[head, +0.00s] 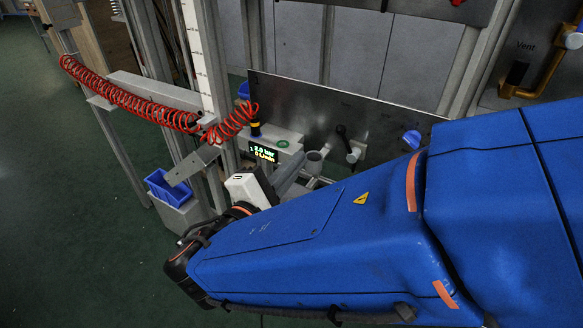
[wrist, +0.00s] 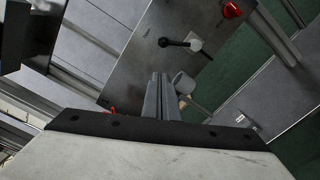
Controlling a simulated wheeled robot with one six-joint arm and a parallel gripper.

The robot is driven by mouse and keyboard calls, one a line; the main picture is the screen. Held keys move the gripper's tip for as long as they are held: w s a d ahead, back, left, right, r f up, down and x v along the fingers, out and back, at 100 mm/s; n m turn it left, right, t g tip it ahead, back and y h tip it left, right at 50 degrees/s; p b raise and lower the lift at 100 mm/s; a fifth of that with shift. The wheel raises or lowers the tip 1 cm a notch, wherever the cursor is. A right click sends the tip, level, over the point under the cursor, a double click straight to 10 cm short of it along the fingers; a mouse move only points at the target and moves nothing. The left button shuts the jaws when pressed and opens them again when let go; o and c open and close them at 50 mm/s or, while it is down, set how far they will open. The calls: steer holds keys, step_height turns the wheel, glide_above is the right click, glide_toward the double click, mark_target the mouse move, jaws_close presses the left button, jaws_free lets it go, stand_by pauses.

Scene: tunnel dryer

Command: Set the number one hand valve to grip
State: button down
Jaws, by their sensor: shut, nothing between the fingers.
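In the head view my gripper (head: 291,170) is left of and below the valve, partly hidden by my blue arm.
A blue knob (head: 411,139) is right of the valve, close to my arm. A lit display (head: 264,154) and a grey cup (head: 314,162) are near my gripper. A coiled red hose (head: 130,100) and a blue bin (head: 168,188) are left. A red knob (wrist: 231,10) shows in the wrist view.

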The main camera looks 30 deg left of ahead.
steer(key=w+d+r, duration=0.1)
steer(key=w+d, duration=0.2)
steer(key=w, duration=0.5)
steer(key=shift+w+d+r, duration=0.15)
steer(key=shift+w, duration=0.05)
stand_by(0.3)
